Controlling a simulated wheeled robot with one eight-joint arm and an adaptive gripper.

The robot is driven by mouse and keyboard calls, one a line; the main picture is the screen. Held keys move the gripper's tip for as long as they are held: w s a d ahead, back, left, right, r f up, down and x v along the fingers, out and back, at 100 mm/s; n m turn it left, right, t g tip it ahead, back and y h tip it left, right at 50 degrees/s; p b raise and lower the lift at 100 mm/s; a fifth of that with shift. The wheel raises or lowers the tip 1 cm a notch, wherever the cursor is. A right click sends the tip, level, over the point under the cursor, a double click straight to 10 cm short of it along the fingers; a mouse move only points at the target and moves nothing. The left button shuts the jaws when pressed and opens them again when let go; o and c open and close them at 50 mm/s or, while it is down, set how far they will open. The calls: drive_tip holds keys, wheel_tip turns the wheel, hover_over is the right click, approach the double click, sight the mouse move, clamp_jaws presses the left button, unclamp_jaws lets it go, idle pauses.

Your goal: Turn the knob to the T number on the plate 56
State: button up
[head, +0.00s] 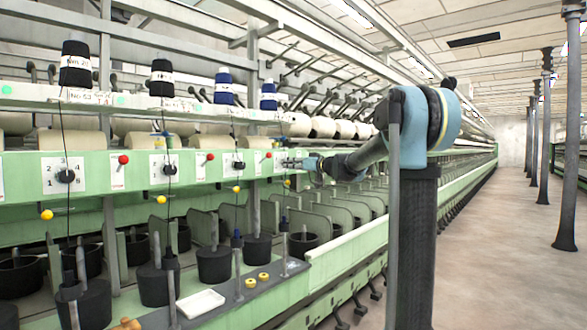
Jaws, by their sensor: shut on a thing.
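A green panel runs along the frame and carries white number plates with black knobs. My gripper (294,163) reaches left to the plate (280,157) at the right of this row. It is shut at the knob there, and the knob itself is hidden by the fingers. The digits on this plate and the knob's pointing direction are too small to read. Other knobs show to the left: a near one (65,176), a middle one (169,169) and a farther one (239,166).
Dark bobbins (76,65) stand above. Black pots (214,264) and a white tray (200,304) lie below. The aisle floor (490,260) at right is clear, with columns (571,140) beyond.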

drive_tip(key=m, duration=1.7)
drive_tip(key=shift+r, duration=0.15)
drive_tip(key=m, duration=0.5)
drive_tip(key=shift+c, duration=0.2)
drive_tip(key=shift+s+a, duration=0.1)
drive_tip(key=o, duration=1.1)
drive_tip(key=shift+c, duration=0.2)
